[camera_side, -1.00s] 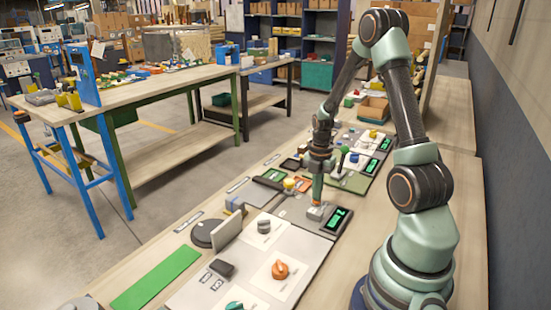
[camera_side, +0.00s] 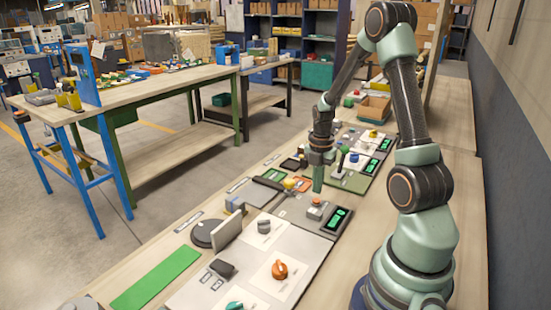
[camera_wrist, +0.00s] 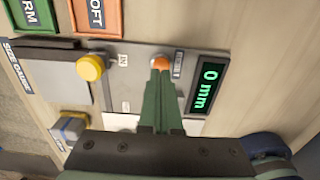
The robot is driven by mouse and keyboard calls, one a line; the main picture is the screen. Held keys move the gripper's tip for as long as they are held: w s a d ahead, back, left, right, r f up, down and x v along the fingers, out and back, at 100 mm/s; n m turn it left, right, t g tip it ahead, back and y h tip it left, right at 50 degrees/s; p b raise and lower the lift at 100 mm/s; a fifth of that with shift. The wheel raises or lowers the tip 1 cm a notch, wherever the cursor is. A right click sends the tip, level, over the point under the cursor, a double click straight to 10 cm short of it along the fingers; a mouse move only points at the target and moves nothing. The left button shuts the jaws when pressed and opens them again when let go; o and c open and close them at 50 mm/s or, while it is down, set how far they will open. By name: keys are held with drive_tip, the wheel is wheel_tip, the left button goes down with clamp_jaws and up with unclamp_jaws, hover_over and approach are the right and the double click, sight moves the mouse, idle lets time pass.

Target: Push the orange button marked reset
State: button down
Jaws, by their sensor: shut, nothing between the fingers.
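The orange button (camera_side: 317,202) sits on a small grey block on the panel, beside a dark display (camera_side: 339,219) with green characters. In the wrist view the orange button (camera_wrist: 160,63) shows just past my fingertips, with a small label beside it that is partly hidden. The display (camera_wrist: 207,88) there reads 0 mm. My gripper (camera_side: 318,189) is shut and empty, pointing down, with its tips slightly above and behind the button in the side view. In the wrist view my gripper (camera_wrist: 160,82) covers the panel just below the button.
A yellow button (camera_wrist: 91,67) is left of the orange one on the same panel. An orange knob (camera_side: 279,270), a dark round disc (camera_side: 206,234) and an upright beige plate (camera_side: 227,229) stand nearer the camera. Other displays and panels lie farther along the bench.

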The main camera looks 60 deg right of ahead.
sight(316, 199)
wheel_tip(316, 199, up, 10)
idle(0.3)
drive_tip(key=shift+w, duration=0.1)
idle(0.4)
drive_tip(key=a+r+m+t, duration=0.2)
drive_tip(key=a+r+m, duration=0.3)
drive_tip(key=a+m, duration=0.4)
drive_tip(key=a+r+m+t, duration=0.3)
drive_tip(key=a+m, duration=0.6)
drive_tip(key=a, duration=0.6)
drive_tip(key=shift+s+a+r+t, duration=0.3)
drive_tip(key=shift+s+r, duration=0.05)
drive_tip(key=shift+r, duration=0.65)
